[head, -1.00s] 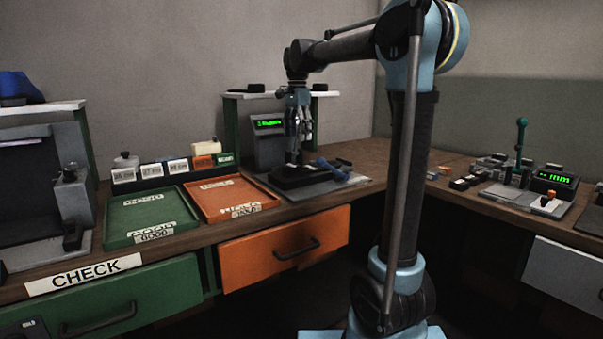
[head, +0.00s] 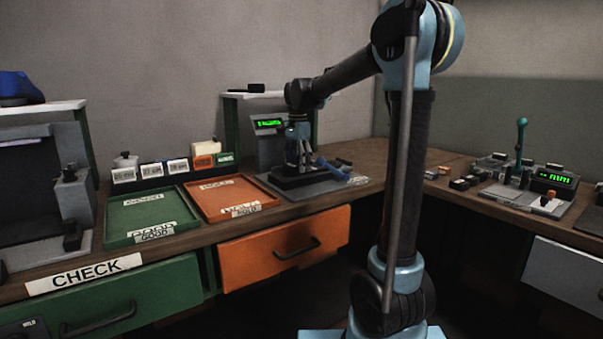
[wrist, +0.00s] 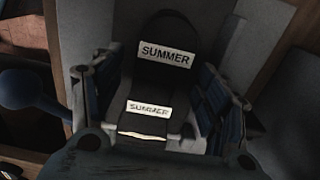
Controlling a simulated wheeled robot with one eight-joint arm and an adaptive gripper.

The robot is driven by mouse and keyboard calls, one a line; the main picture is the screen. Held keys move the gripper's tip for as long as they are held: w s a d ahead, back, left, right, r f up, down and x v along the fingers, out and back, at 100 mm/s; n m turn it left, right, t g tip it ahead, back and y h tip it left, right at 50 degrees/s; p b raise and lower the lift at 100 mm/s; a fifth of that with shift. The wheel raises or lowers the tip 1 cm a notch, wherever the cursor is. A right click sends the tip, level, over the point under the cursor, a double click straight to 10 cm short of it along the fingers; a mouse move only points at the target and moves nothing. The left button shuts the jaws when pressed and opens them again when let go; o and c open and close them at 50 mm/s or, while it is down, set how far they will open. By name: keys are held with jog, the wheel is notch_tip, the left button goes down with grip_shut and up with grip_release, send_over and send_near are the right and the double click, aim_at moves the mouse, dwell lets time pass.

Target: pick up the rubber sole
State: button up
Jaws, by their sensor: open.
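The rubber sole appears to be the long black piece (wrist: 165,78) in the middle of the wrist view, with a white SUMMER label on its upper part. A second SUMMER label sits lower down, above a pale strip; I cannot tell whether it is on the same piece. My gripper (wrist: 155,100) is open, with one finger on each side of the black piece. I cannot tell whether the fingers touch it. In the head view my gripper (head: 299,158) is low over the black press base (head: 290,184), and the sole is hard to make out.
A blue lever handle (head: 334,169) sticks out at the press's right and shows at left in the wrist view (wrist: 30,88). A display box (head: 268,142) stands behind. An orange tray (head: 190,194) and a green tray (head: 112,230) lie to the left.

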jog(key=shift+c, duration=0.5)
jog(key=c, duration=1.3)
